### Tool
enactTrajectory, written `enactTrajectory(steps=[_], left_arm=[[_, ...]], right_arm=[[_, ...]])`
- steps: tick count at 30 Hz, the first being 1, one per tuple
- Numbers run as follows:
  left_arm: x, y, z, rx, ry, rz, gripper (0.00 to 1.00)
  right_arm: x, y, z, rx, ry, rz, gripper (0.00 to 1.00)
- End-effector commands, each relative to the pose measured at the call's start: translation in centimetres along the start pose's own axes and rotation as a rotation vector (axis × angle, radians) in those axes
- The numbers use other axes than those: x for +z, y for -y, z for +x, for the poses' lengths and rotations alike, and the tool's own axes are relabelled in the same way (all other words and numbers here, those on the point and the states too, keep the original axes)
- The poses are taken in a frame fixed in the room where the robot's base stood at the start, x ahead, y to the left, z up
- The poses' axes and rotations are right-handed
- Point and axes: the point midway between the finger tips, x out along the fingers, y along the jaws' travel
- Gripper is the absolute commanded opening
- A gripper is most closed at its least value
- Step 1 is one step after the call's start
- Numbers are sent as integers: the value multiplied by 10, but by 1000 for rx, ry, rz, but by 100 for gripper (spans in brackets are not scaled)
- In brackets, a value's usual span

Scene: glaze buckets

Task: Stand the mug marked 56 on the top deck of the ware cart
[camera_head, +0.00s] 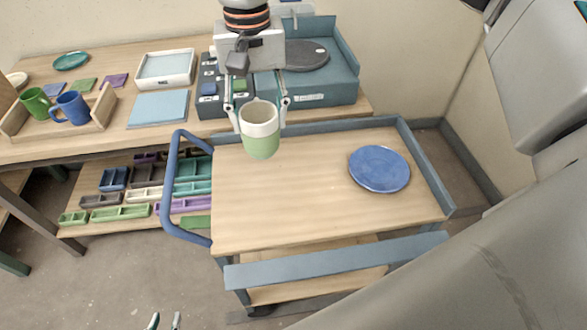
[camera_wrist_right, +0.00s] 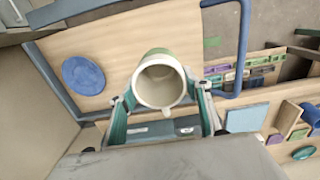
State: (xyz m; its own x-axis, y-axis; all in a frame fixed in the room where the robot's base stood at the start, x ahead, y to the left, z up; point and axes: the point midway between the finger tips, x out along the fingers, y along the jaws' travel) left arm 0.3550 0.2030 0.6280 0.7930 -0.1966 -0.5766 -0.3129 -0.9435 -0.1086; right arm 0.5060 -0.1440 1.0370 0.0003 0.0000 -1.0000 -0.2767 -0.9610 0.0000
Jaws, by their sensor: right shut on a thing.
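A cream and light-green mug (camera_head: 261,143) is held over the back left part of the ware cart's wooden top deck (camera_head: 300,210). My right gripper (camera_head: 258,108) is shut on it, with one finger on each side near the rim. In the right wrist view, the mug (camera_wrist_right: 160,85) shows its empty inside, with its handle towards the wrist. No number can be read on it. Whether its base touches the deck cannot be told. My left gripper (camera_head: 165,321) shows only its two fingertips, apart and empty, at the bottom edge.
A blue plate (camera_head: 379,169) lies on the deck's right part; the deck's middle and front are clear. A blue handle (camera_head: 168,190) stands at the cart's left. Behind, a table holds a tray with green (camera_head: 36,103) and blue (camera_head: 72,108) mugs.

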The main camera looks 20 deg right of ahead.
Motion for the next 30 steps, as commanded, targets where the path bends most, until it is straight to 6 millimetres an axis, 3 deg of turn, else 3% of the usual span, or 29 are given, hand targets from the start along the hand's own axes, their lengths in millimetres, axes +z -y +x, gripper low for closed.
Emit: enactTrajectory(steps=[6,15,30], left_arm=[[10,-3,1,4,13,-1,28],[10,-3,2,4,9,-2,28],[7,-2,4,2,2,-1,28]], right_arm=[[2,-1,53,1,7,-2,18],[2,0,122,1,6,0,18],[2,0,174,1,5,0,18]])
